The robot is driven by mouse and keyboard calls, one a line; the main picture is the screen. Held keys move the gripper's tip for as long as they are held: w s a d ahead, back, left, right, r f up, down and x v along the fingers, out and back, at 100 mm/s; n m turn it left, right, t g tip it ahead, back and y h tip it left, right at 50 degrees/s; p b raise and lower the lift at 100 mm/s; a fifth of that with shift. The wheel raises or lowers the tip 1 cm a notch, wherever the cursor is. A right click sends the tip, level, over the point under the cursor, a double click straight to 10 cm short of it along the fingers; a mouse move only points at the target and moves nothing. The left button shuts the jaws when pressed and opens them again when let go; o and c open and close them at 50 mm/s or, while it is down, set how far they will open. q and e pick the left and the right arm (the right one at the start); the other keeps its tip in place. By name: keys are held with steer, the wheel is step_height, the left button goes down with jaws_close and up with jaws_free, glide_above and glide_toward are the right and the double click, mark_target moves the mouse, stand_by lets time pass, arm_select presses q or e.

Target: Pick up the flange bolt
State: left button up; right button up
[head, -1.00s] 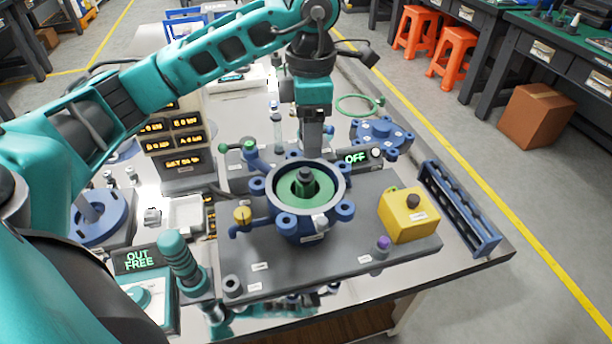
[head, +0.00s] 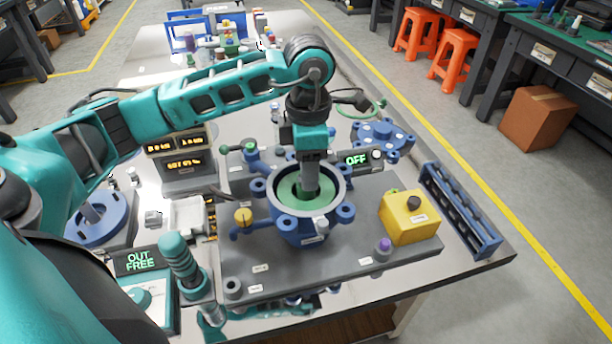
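A blue round housing (head: 285,219) with lugs around its rim stands on the grey plate, with a green disc (head: 288,190) inside it. My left gripper (head: 311,191) points straight down into the housing's opening, its fingertips low over the disc's middle. The dark bolt-like piece at the disc's centre is hidden behind the fingers. I cannot tell whether they are open or shut on it. A small light-grey bolt-like piece (head: 322,225) sits at the front lug. I cannot tell which piece is the flange bolt. My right gripper is not in view.
A yellow box with a black knob (head: 409,217) and a blue rack (head: 460,211) stand to the right. A blue flanged cover (head: 382,137) and an OFF display (head: 356,159) are behind. A yellow-capped valve (head: 243,217) is left of the housing. The plate's front is mostly clear.

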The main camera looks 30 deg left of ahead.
arm_select(q)
steer(key=c, duration=0.7)
steer(key=shift+s, duration=0.1)
jaws_close()
steer(key=shift+f, duration=0.1)
